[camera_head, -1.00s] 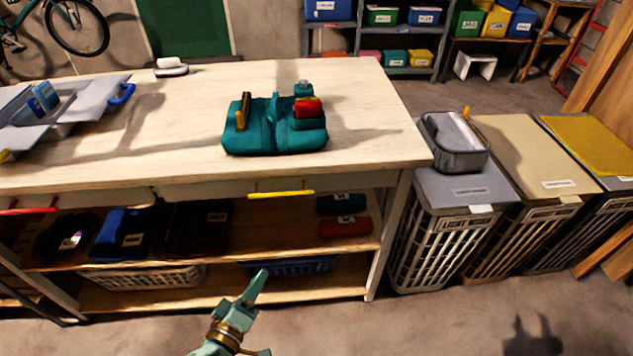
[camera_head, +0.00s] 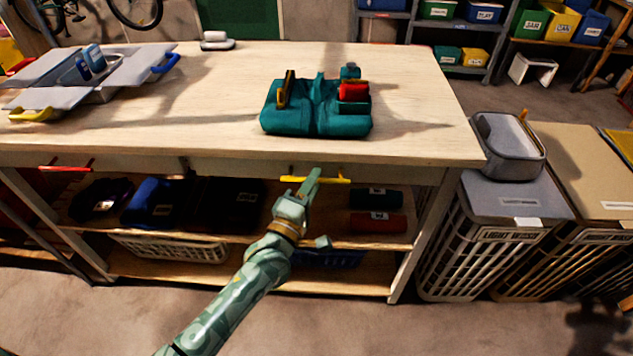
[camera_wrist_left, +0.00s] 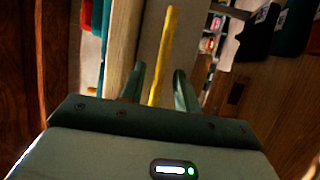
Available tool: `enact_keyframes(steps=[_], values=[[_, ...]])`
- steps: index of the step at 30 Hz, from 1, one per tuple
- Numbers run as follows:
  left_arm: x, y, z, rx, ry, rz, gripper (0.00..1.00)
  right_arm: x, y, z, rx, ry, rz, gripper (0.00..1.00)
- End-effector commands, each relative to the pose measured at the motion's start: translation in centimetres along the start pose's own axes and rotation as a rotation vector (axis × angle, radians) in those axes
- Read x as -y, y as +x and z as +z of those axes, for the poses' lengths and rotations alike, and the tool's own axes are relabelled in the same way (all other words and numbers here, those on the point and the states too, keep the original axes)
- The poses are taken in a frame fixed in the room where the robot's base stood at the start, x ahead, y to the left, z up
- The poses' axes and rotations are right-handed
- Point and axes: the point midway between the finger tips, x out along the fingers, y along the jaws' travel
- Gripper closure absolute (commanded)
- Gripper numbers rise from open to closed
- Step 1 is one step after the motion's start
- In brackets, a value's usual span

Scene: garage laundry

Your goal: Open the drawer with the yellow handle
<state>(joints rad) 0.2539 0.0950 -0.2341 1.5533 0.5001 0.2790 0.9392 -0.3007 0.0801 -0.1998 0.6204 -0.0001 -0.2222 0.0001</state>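The yellow handle (camera_head: 338,181) is a horizontal bar on a pale drawer front under the workbench top. The drawer looks shut. My left gripper (camera_head: 312,176) reaches up to the handle, its fingertips overlapping the bar in the head view. In the left wrist view, the yellow handle (camera_wrist_left: 165,50) runs between the two spread fingers of my left gripper (camera_wrist_left: 160,84), with gaps visible beside it. Whether a finger touches the bar cannot be told. My right gripper is not in view.
The workbench top (camera_head: 220,90) carries a teal tool caddy (camera_head: 315,125) above the drawer. A red handle (camera_head: 66,168) is on the left. A shelf below holds dark cases and red and teal rolls. Laundry hampers (camera_head: 490,245) stand to the right.

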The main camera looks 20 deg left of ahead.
Motion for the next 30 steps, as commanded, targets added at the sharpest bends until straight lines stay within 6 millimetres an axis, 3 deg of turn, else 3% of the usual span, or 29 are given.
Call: enact_keyframes(steps=[4, 12, 13, 16, 17, 25, 30], values=[[0.1, 1.1, 0.0, -0.001, -0.002, 0.000, 0.68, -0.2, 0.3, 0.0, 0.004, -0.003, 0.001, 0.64], [-0.1, 1.3, 0.0, 0.000, -0.001, 0.000, 0.68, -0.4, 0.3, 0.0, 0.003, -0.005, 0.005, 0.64], [-0.1, 1.3, 0.0, 0.000, -0.001, 0.000, 0.71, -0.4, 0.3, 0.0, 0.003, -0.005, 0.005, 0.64], [-0.1, 1.3, 0.0, 0.000, 0.000, 0.000, 0.99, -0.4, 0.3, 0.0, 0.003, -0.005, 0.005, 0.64], [-0.1, 1.3, 0.0, 0.000, 0.000, 0.000, 1.00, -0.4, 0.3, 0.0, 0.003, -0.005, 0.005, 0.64], [-0.2, 1.0, 0.1, 0.000, 0.000, 0.000, 1.00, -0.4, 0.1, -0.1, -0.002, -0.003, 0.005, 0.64], [-0.7, -0.6, 0.8, 0.001, -0.002, -0.002, 1.00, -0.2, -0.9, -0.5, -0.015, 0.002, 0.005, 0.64]])
